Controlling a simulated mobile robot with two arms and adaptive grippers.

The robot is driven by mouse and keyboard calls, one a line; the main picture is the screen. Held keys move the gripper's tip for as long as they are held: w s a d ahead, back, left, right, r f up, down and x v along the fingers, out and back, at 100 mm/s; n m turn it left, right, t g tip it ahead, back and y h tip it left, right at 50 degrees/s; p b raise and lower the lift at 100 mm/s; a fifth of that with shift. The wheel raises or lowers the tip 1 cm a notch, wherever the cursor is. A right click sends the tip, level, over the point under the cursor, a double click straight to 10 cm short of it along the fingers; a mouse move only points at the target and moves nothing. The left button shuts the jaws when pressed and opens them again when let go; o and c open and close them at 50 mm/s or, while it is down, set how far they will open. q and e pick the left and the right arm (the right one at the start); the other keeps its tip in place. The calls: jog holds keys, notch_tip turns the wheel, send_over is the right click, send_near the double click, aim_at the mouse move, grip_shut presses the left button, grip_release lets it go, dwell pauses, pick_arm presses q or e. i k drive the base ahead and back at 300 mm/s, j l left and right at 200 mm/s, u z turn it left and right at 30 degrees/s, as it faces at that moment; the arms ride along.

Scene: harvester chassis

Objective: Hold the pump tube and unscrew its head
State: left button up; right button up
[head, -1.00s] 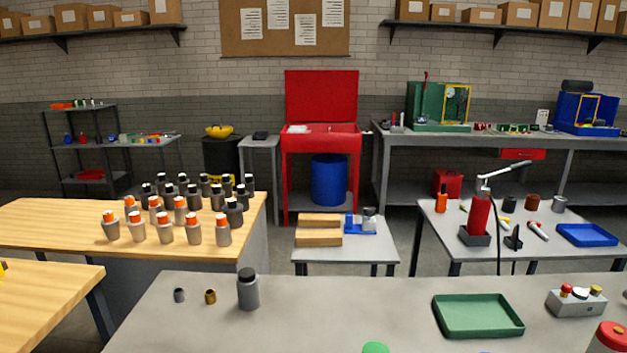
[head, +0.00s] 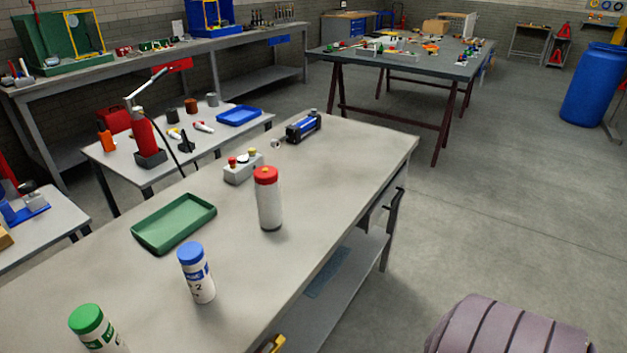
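A red upright tube with a silver lever head, which looks like the pump (head: 145,137), stands in a dark block on the small table (head: 117,172) at left. Its silver lever (head: 147,86) slants up to the right, and a black hose (head: 168,148) hangs beside the tube. The head sits on top of the tube. Neither of my grippers shows in the head view.
The near grey workbench holds a green tray (head: 174,223), a button box (head: 243,168), a blue-black device (head: 303,127) and bottles with red (head: 268,200), blue (head: 196,272) and green (head: 95,328) caps. A ribbed purple-grey thing (head: 510,325) is at bottom right. Open floor lies right.

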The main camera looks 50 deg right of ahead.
aim_at(268, 197)
jog(key=k+z, duration=0.1)
jog(key=z, duration=1.05)
